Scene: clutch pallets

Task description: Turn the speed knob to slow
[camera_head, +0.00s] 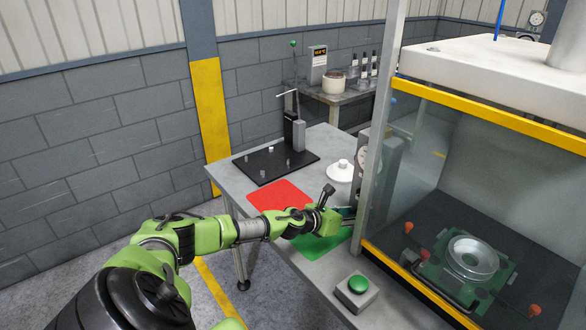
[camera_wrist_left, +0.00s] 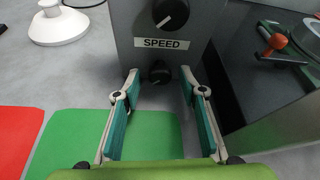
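In the left wrist view a grey panel carries a label reading SPEED (camera_wrist_left: 162,43). A black knob (camera_wrist_left: 170,13) with a white pointer mark toward its lower left sits above the label, partly cut off by the frame. A second, smaller black knob (camera_wrist_left: 159,72) sits below the label. I cannot tell from these frames which knob the label belongs to. My left gripper (camera_wrist_left: 159,82) is open, its teal-padded fingers on either side of the lower knob, with visible gaps. In the head view my left gripper (camera_head: 340,213) is at the panel's side, its fingers mostly hidden.
A red mat (camera_head: 280,194) and a green mat (camera_head: 318,245) lie on the grey table. A green button box (camera_head: 357,290) is at the table's front. A glass-fronted machine (camera_head: 480,190) with a yellow rail stands at the right.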

